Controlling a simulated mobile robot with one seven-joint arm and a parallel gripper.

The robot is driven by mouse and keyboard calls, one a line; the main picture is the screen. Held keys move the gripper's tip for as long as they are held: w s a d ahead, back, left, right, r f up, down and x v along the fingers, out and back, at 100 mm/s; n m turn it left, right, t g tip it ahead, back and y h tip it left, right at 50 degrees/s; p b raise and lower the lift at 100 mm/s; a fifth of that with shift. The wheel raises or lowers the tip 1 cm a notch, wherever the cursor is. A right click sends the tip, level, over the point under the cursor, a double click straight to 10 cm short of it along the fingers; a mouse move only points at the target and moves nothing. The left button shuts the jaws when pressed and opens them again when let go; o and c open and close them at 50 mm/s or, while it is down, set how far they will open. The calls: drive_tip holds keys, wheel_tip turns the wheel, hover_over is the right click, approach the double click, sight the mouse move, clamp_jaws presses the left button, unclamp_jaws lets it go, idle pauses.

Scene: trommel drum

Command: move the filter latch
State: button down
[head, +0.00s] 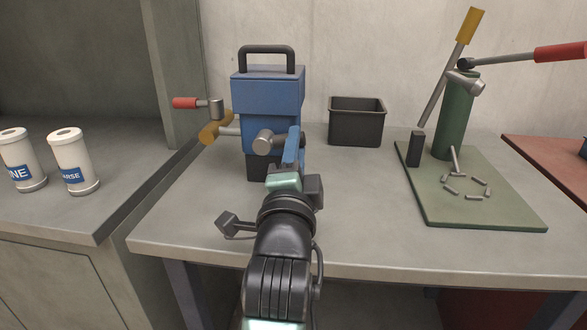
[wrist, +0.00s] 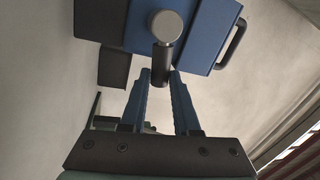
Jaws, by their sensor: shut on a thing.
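The filter latch, which I take to be the grey round-ended piece on the front of the blue machine, shows in the head view (head: 266,143). In the wrist view its round hub (wrist: 166,26) carries a dark grey lever (wrist: 161,64). My gripper (head: 291,150) reaches the machine's front from below. In the wrist view my gripper (wrist: 160,76) has its two blue fingers on either side of the lever's end, shut on it. The blue machine (head: 268,90) stands upright with a black top handle. My fingers and wrist hide part of its lower front.
A red-gripped crank (head: 190,103) and a yellow knob (head: 213,128) stick out at the machine's left. A black bin (head: 357,122) stands to its right. A green press (head: 455,115) stands on a green board (head: 500,215) with several small pins. Two white canisters (head: 72,160) stand far left.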

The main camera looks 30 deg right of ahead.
drive_tip(key=shift+f+m+b, duration=0.7)
drive_tip(key=shift+m+b, duration=0.6)
drive_tip(key=shift+b, duration=0.25)
drive_tip(key=c, duration=0.7)
unclamp_jaws()
drive_tip(key=shift+o, duration=0.2)
drive_tip(key=b+v, duration=0.1)
drive_tip(key=v, duration=1.2)
drive_tip(key=shift+a+b, duration=0.15)
drive_tip(key=shift+b, duration=0.2)
drive_tip(key=shift+w+r, duration=0.15)
